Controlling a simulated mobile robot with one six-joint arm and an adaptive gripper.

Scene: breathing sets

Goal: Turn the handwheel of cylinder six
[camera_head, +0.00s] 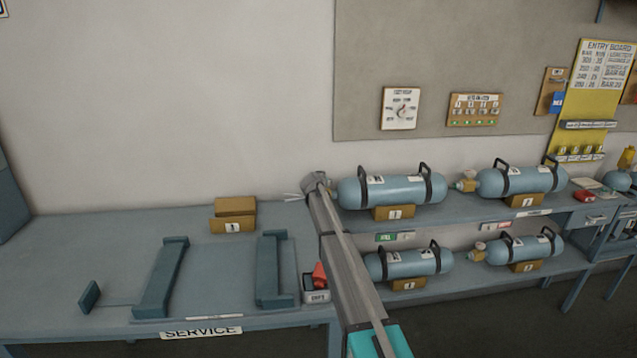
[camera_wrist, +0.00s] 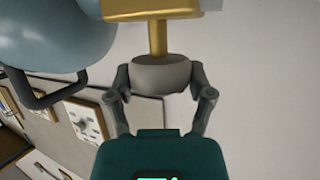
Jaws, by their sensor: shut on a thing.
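In the wrist view, a pale grey handwheel (camera_wrist: 160,74) sits on a brass stem below a brass valve body (camera_wrist: 150,8). My gripper (camera_wrist: 161,82) has its two dark fingers on either side of the handwheel, shut on it. The blue cylinder (camera_wrist: 55,28) with a black handle fills the upper left there. In the head view, my arm reaches to the left end of the upper-left cylinder (camera_head: 385,192), which lies on its side on the upper shelf. My arm hides its valve. Its number is too small to read surely.
Another cylinder (camera_head: 522,180) lies right on the upper shelf. Two more, left (camera_head: 410,263) and right (camera_head: 525,249), lie below.

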